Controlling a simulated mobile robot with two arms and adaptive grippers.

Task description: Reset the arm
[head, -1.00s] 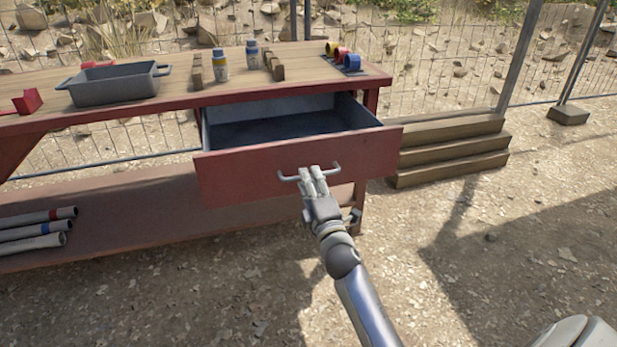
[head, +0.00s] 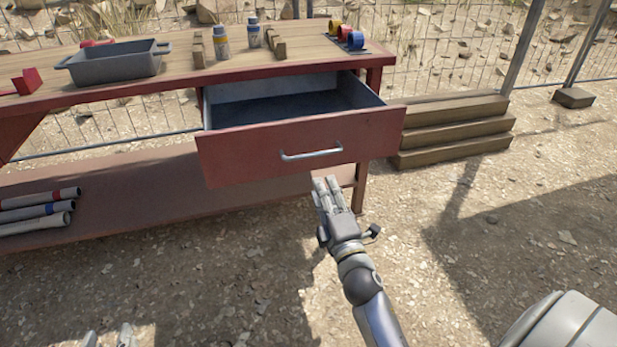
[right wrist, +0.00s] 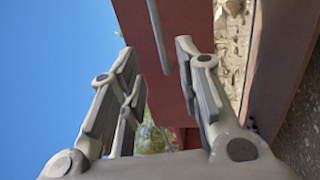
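The red drawer (head: 235,160) of the workbench stands pulled out, its grey inside open and looking empty. Its metal handle (head: 312,155) is free of any gripper. My right gripper (head: 325,183) is just below and in front of the handle, apart from it. In the right wrist view the gripper's fingers (right wrist: 157,50) are spread with nothing held between them, and the handle (right wrist: 159,35) shows beyond. My left gripper (head: 108,338) shows only its fingertips at the bottom left edge; they are apart, with nothing seen between them.
On the bench top (head: 180,75) are a grey tray (head: 115,72), bottles (head: 221,43), wooden blocks and coloured tape rolls (head: 350,40). Several pipes (head: 40,213) lie on the lower shelf. Wooden steps (head: 455,135) stand right of the bench. The gravel in front is clear.

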